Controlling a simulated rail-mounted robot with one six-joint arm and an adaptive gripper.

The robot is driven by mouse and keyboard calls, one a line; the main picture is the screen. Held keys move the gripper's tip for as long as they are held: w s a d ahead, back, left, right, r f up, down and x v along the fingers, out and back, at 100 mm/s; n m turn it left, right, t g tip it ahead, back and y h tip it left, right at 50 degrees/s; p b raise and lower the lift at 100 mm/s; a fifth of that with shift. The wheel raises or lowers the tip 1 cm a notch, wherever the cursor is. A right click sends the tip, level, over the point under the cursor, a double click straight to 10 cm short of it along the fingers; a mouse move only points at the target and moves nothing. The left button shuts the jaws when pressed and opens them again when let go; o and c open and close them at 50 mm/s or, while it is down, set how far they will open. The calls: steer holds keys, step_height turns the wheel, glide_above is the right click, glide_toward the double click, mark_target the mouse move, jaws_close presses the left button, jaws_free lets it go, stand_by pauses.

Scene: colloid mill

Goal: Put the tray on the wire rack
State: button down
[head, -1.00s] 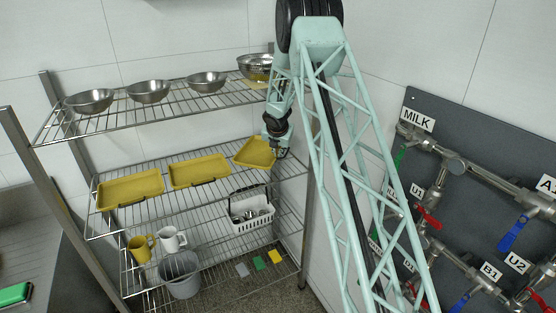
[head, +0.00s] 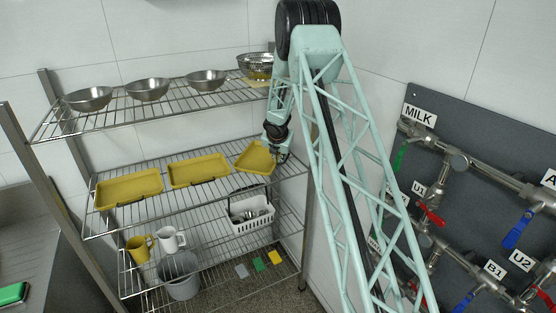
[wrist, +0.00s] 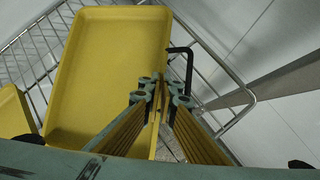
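The yellow tray (head: 256,157) is at the right end of the middle rack shelf, angled against the other trays. In the wrist view the tray (wrist: 105,60) lies long and shallow ahead of the fingers, with a black handle (wrist: 187,58) by its right side. My gripper (head: 280,156) is at the tray's right edge. In the wrist view my gripper (wrist: 160,92) has one finger on each side of the rim and looks shut on it. I cannot tell whether the tray touches the wires. The wire rack (head: 105,225) has several shelves.
Two yellow trays (head: 128,188) (head: 199,171) lie on the same shelf to the left. Metal bowls (head: 148,89) stand on the shelf above. Mugs (head: 171,239) and a white basket (head: 251,213) stand below. A valve panel (head: 470,170) is at right.

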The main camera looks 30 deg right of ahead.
steer(key=c, duration=2.9)
jaws_free()
steer(key=shift+r, duration=0.2)
steer(key=shift+p+v, duration=0.45)
steer(key=shift+v, duration=5.45)
steer(key=shift+s+a, duration=0.15)
